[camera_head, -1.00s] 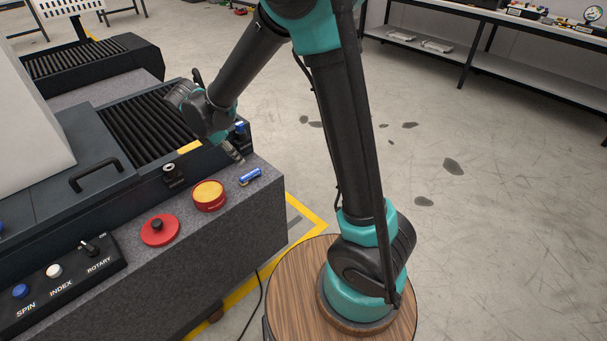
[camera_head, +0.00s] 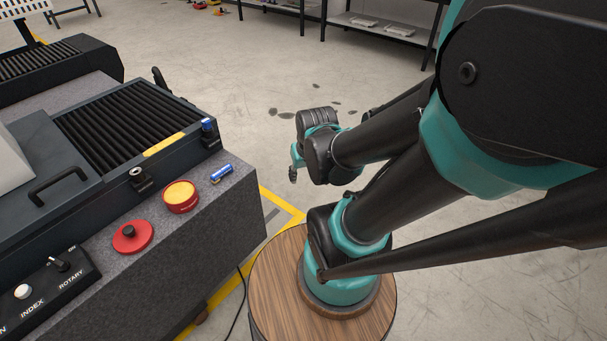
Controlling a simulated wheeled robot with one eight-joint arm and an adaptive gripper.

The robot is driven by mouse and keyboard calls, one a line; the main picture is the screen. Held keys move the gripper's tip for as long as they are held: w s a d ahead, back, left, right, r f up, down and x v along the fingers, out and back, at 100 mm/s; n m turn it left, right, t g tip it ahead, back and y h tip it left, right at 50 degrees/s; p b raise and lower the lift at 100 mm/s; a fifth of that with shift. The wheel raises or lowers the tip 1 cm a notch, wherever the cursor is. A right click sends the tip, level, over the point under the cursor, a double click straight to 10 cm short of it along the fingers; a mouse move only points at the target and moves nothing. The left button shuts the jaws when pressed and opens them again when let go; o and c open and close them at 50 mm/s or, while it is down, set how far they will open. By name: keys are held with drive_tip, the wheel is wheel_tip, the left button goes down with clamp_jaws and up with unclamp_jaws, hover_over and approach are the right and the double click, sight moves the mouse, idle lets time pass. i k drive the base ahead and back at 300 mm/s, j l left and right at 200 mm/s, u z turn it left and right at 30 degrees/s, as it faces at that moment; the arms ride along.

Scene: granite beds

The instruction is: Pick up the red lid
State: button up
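The red lid (camera_head: 121,243), a flat round disc with a dark knob on top, lies on the granite bed (camera_head: 228,205) near its front edge. A red round tin (camera_head: 181,206) with a yellow top surface stands just behind and to the right of it. My gripper (camera_head: 293,177) hangs over the floor to the right of the bed, well apart from the lid. Only a small dark tip of it shows, so its opening cannot be told. Nothing can be seen held in it.
A blue cylinder (camera_head: 221,174) lies on the bed beyond the tin. A dark panel with buttons (camera_head: 50,288) stands left of the lid. A dark machine with a ribbed cover (camera_head: 124,125) and handle stands behind. Open floor lies to the right.

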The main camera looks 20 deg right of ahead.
sight(134, 237)
drive_tip(key=u, duration=1.45)
drive_tip(key=z, duration=0.5)
